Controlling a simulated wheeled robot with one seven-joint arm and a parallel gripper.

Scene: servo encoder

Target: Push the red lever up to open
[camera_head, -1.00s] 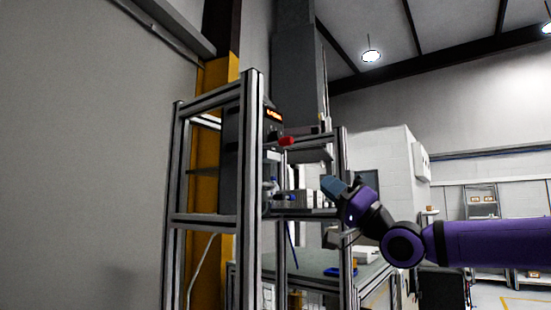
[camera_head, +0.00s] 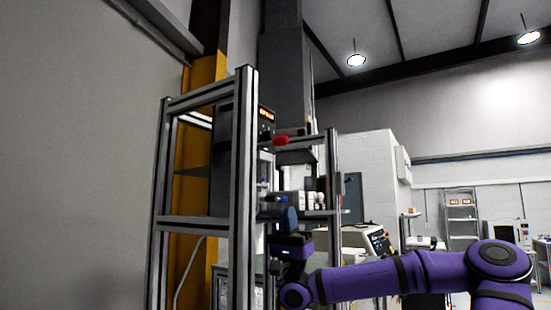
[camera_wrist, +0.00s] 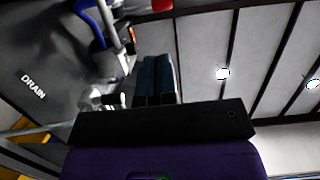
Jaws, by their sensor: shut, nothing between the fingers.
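The red lever (camera_head: 280,140) sticks out to the right from the equipment in the metal frame, just below a lit orange display. Its red end also shows at the top edge of the wrist view (camera_wrist: 162,6). My gripper (camera_head: 289,211) is below the lever, with a clear gap between them, and its fingers point up. In the wrist view the two dark blue fingers (camera_wrist: 157,80) lie side by side, shut with nothing between them. The lever's pivot is hard to make out.
The metal frame (camera_head: 241,190) stands close to the left of my gripper. Bottles and small parts (camera_head: 312,199) are on a shelf beside it. A grey surface marked DRAIN (camera_wrist: 35,84) and a blue handle (camera_wrist: 92,20) show in the wrist view. Open room lies to the right.

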